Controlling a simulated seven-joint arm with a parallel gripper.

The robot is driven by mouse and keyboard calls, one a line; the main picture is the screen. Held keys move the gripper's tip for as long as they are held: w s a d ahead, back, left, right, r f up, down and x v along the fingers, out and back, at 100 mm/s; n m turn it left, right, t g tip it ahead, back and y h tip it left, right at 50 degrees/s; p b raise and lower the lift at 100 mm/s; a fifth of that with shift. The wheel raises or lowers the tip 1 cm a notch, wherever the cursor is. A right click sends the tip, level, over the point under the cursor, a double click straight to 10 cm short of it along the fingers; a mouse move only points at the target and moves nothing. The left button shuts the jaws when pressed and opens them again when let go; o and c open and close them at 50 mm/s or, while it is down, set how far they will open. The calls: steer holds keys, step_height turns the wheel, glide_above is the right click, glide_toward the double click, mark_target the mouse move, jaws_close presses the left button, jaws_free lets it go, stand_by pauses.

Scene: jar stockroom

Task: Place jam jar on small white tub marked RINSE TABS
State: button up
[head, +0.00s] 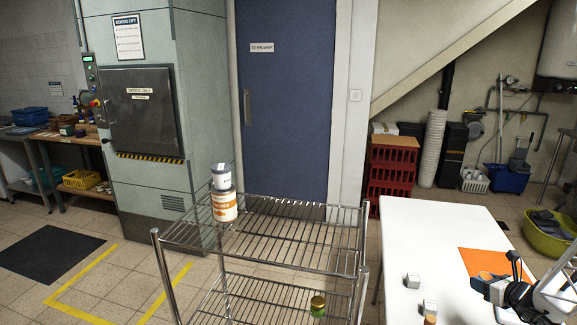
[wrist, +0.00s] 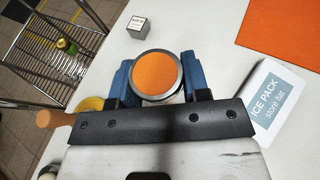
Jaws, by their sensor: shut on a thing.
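My gripper (head: 488,283) is low over the white table at the right of the head view. In the wrist view my gripper (wrist: 157,82) has its blue fingers shut on both sides of a round jar with an orange top and dark rim (wrist: 157,73). Its side and any label are hidden, so I cannot confirm that it is the jam jar. A small white tub with a grey band (head: 221,177) stands on a larger orange-and-white tin (head: 223,206) on the cart's top shelf. Its print is too small to read.
The wire cart (head: 290,235) stands left of the white table (head: 430,225); its top shelf is otherwise clear. Small grey-white cubes (head: 412,281), an orange sheet (head: 485,262) and an ice pack (wrist: 275,97) lie on the table.

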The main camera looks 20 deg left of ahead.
step_height(320, 180, up, 43)
steer(key=w+a+n+g+y, duration=0.2)
steer(key=a+n+g+y, duration=0.35)
steer(key=a, duration=3.05)
steer(key=s+a+n+g, duration=0.2)
steer(key=s+a, duration=0.3)
steer(key=a, duration=0.6)
steer(key=s+a+n+g+y, duration=0.1)
steer(key=s+a+n+g, duration=0.2)
steer(key=s+a, duration=0.55)
steer(key=s+a+n+g, duration=0.2)
steer(key=s+a, duration=0.1)
steer(key=a, duration=1.1)
steer(key=f, duration=0.5)
steer(key=shift+d+f, duration=0.25)
steer(key=shift+w, duration=0.1)
glide_above(221, 166)
steer(key=shift+f, duration=0.75)
